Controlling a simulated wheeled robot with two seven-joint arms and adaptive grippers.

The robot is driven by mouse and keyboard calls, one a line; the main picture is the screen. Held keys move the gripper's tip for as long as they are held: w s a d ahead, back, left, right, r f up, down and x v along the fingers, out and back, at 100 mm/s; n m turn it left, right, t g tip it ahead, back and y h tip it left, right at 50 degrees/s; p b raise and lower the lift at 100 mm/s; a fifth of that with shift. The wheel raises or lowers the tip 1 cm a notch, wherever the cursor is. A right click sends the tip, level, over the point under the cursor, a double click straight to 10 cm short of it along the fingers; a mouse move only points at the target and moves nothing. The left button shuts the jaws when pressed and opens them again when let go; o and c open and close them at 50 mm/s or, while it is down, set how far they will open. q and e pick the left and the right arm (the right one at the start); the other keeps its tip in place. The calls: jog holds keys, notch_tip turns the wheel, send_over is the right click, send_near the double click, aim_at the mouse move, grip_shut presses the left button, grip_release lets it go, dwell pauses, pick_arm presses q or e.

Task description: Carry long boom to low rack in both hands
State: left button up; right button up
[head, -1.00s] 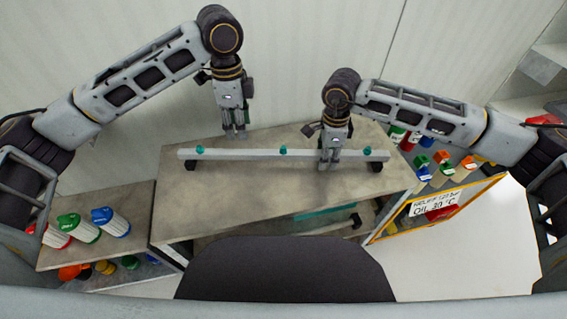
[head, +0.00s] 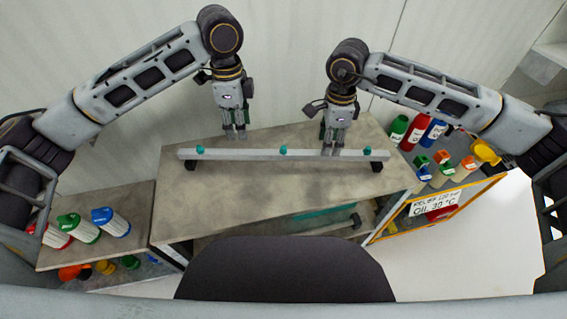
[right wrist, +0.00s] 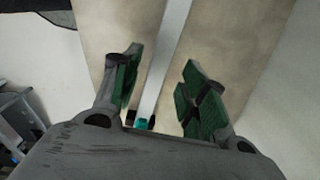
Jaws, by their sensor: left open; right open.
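The long boom (head: 240,155) is a pale grey bar with several teal knobs along it. It lies across the bench top (head: 300,200), raised on dark feet near its ends. My left gripper (head: 236,134) is open and empty, just behind the bar's left half. My right gripper (head: 329,146) is open above the bar, right of its middle. In the right wrist view the boom (right wrist: 168,50) runs between the open green-padded fingers of the right gripper (right wrist: 160,95), not held. A low shelf (head: 325,222) under the bench holds a teal item; I cannot tell whether this is the low rack.
Bottles with red, green and blue lids (head: 78,226) stand on a side shelf at left. More bottles (head: 418,132) and small coloured blocks (head: 443,168) sit at right, above a framed sign (head: 435,203). A wall stands close behind the bench.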

jog(key=shift+r, duration=2.85)
